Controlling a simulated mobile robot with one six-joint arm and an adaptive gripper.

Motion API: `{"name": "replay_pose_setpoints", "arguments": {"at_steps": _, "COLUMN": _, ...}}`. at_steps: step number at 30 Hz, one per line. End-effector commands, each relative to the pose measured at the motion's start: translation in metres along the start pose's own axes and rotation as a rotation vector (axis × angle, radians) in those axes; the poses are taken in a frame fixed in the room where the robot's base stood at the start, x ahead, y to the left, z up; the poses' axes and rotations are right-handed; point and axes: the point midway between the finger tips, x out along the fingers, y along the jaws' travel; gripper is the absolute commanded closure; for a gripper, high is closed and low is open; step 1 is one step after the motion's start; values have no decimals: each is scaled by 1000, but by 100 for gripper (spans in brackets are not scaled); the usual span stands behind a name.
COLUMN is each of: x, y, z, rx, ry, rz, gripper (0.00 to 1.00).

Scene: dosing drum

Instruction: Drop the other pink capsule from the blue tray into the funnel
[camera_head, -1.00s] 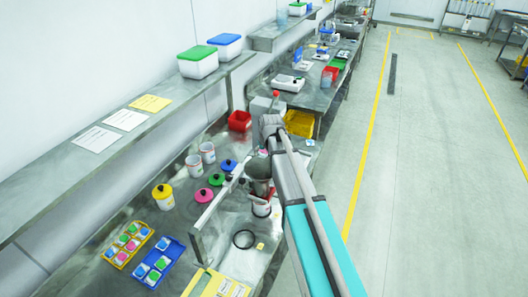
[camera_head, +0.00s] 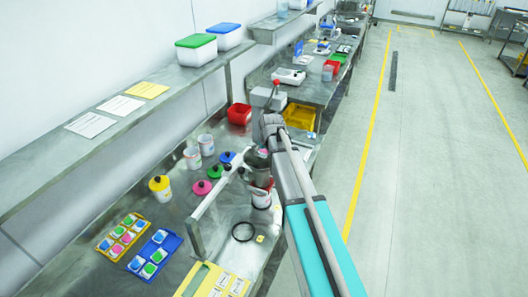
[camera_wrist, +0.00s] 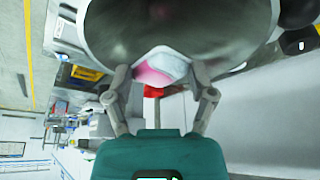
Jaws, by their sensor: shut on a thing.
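My gripper (camera_wrist: 161,78) is shut on the pink capsule (camera_wrist: 152,76), which shows a pink part and a pale part between the fingertips in the wrist view. The grey metal funnel (camera_wrist: 180,35) fills the top of that view, right beside the capsule. Whether the capsule is over its opening cannot be told. In the head view the funnel (camera_head: 254,165) is partly hidden by my arm, and a small pink spot shows at my gripper. The blue tray (camera_head: 175,244) lies at the lower left with blue and green capsules; no pink one is visible in it.
A yellow tray (camera_head: 104,246) of mixed capsules lies beside the blue tray. Lidded pots, including a yellow-lidded one (camera_head: 160,189), white cups and a black ring (camera_head: 243,231) stand or lie on the bench. A metal rail (camera_head: 215,195) runs close left of the funnel.

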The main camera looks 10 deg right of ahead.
Motion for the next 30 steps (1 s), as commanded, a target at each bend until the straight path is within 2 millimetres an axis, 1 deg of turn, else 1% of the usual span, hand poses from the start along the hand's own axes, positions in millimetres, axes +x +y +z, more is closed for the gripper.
{"name": "replay_pose_setpoints", "arguments": {"at_steps": 8, "x": 0, "y": 0, "z": 0, "rx": 1, "ry": 0, "rz": 0, "gripper": 56}}
{"name": "replay_pose_setpoints", "arguments": {"at_steps": 9, "x": 0, "y": 1, "z": 0, "rx": 1, "ry": 0, "rz": 0, "gripper": 23}}
{"name": "replay_pose_setpoints", "arguments": {"at_steps": 11, "x": 0, "y": 1, "z": 0, "rx": 1, "ry": 0, "rz": 0, "gripper": 12}}
{"name": "replay_pose_setpoints", "arguments": {"at_steps": 12, "x": 0, "y": 1, "z": 0, "rx": 1, "ry": 0, "rz": 0, "gripper": 5}}
{"name": "replay_pose_setpoints", "arguments": {"at_steps": 13, "x": 0, "y": 1, "z": 0, "rx": 1, "ry": 0, "rz": 0, "gripper": 0}}
{"name": "replay_pose_setpoints", "arguments": {"at_steps": 30, "x": -2, "y": 2, "z": -1, "rx": 2, "ry": 0, "rz": 1, "gripper": 0}}
